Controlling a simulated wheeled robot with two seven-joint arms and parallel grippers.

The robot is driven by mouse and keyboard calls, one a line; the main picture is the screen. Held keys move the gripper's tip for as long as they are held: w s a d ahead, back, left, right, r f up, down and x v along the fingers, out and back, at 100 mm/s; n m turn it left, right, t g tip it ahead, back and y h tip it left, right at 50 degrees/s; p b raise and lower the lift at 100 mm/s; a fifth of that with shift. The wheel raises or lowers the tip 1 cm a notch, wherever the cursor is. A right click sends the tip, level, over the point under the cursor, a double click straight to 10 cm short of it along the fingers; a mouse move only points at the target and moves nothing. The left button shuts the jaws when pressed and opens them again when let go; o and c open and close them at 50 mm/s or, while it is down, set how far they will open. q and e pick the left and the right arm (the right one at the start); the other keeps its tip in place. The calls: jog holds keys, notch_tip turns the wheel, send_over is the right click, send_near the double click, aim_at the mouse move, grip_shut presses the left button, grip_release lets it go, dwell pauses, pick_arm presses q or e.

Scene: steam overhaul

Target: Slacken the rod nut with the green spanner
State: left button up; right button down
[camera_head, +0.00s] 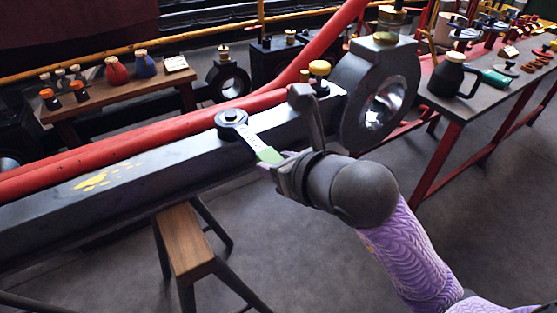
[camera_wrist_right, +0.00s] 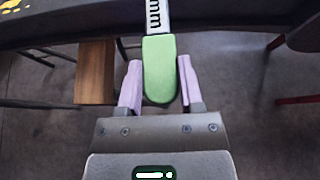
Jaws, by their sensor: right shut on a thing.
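The rod nut (camera_head: 231,115) is a dark, round-looking fitting on top of the long grey rod (camera_head: 150,167). The green spanner (camera_head: 250,138) has its head around or over the nut; its exact seat cannot be told. Its pale, lettered shank slopes down to the right to a green grip. My right gripper (camera_head: 272,164) is shut on that green grip, in front of the rod. In the right wrist view the green grip (camera_wrist_right: 159,68) lies between the two purple fingers, with the lettered shank leading away. My left gripper is out of view.
A red rod (camera_head: 150,137) runs behind the grey rod, which ends in a large ring (camera_head: 383,98) close right of my gripper. A yellow-topped fitting (camera_head: 319,70) stands beside it. A wooden stool (camera_head: 186,240) is below. Benches with tools stand at back left and right.

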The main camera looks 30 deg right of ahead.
jog(key=shift+d, duration=0.1)
jog(key=shift+w+d+n+y, duration=0.1)
jog(key=shift+d+n+y, duration=0.4)
jog(key=shift+d+y, duration=0.15)
jog(key=shift+d+r+n+y+b, duration=0.1)
jog(key=shift+d+n+y+b, duration=0.15)
jog(key=shift+d+n+b, duration=0.05)
jog(key=shift+w+d+n+y+b, duration=0.2)
jog(key=shift+d+n+y, duration=0.15)
jog(key=shift+d, duration=0.15)
jog(key=shift+w+d+n+y+b, duration=0.15)
jog(key=shift+d+n+y, duration=0.2)
jog(key=shift+d, duration=0.15)
